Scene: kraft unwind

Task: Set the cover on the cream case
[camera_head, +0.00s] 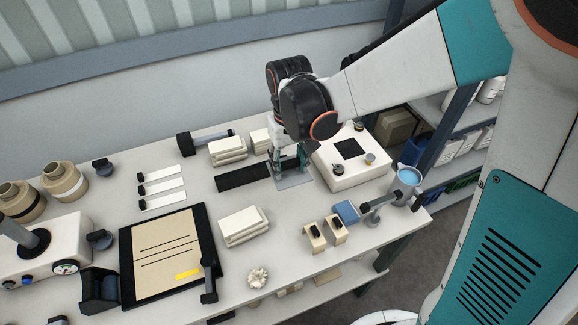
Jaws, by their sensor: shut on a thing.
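My gripper (289,166) points down at the back middle of the table. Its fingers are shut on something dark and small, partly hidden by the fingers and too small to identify. Just below it is a flat grey plate (296,181); I cannot tell if they touch. To its right stands a large cream case (336,178) with a black square on top and small knobs at its corners. Smaller cream cases stand left of the gripper (228,153) and nearer the front (242,231). I cannot tell which cream piece is the cover.
A long black strip (240,178) lies just left of my gripper. Shelves (455,150) stand at right.

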